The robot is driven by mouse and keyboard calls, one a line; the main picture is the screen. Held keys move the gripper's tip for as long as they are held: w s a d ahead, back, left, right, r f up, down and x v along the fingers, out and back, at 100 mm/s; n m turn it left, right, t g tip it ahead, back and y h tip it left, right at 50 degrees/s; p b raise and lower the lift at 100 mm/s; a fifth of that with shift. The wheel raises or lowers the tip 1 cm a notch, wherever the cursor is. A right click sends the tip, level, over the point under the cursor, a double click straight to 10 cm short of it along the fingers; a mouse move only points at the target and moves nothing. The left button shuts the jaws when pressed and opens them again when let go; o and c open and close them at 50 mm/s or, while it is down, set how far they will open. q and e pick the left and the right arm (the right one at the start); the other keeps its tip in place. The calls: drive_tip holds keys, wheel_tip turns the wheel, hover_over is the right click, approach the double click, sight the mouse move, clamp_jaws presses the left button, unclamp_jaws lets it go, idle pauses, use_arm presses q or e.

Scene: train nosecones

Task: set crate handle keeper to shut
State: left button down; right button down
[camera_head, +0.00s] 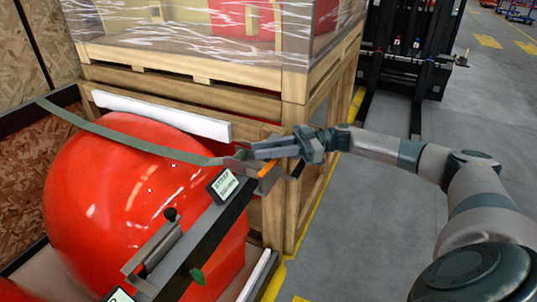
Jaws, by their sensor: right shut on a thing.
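A dark bar (210,232) runs diagonally in front of a large red nosecone (110,190). At its far upper end is a grey metal bracket (236,163) with an orange strip (268,170) beside it, where the crate handle keeper appears to be. My right gripper (262,151) reaches in from the right and is shut on the keeper at this end. Its fingers hide part of the keeper, so its exact position is hard to tell. My left gripper is not in view.
A grey-green strap (125,138) crosses over the nosecone to the bracket. A wooden crate (297,120) stands close behind my gripper. Floor at right is open beyond my arm.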

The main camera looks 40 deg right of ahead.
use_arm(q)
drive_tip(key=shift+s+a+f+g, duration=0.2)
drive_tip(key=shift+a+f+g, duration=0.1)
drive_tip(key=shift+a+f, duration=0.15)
use_arm(e)
drive_tip(key=shift+w+a+n+g+y, duration=0.2)
drive_tip(key=shift+a+n+g+y, duration=0.15)
drive_tip(key=shift+n+g, duration=0.5)
drive_tip(key=c, duration=1.8)
unclamp_jaws()
drive_tip(key=shift+o, duration=1.1)
drive_tip(key=shift+w, duration=0.1)
use_arm(q)
drive_tip(key=shift+b, duration=0.3)
use_arm(e)
drive_tip(key=shift+d, duration=0.1)
